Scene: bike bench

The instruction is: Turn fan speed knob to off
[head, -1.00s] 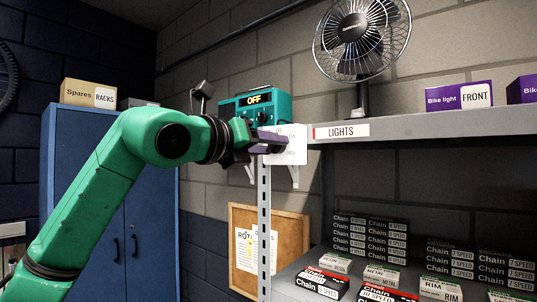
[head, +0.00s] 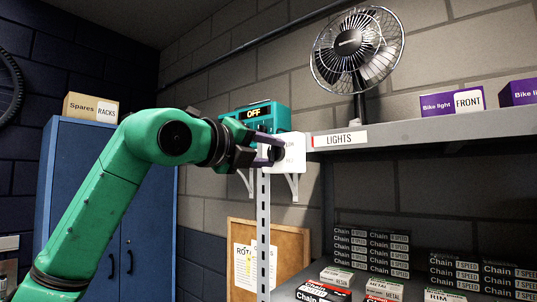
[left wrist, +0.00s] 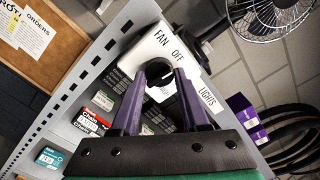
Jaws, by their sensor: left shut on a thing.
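The fan speed knob (head: 278,153) is small, dark and round, on a white plate (head: 295,160) at the left end of the shelf. In the left wrist view, the plate (left wrist: 160,44) shows the words FAN and OFF, and the knob (left wrist: 155,71) is partly hidden by my fingers. My left gripper (head: 270,150) has its purple fingers on either side of the knob and is shut on it; it also shows in the left wrist view (left wrist: 160,82). I cannot tell where the knob points. My right gripper is not in view.
A desk fan (head: 357,52) stands on the shelf (head: 430,130), right of the plate. Purple bike light boxes (head: 452,101) are at the right. Chain boxes (head: 370,248) fill the lower shelf. A blue cabinet (head: 80,190) is at left.

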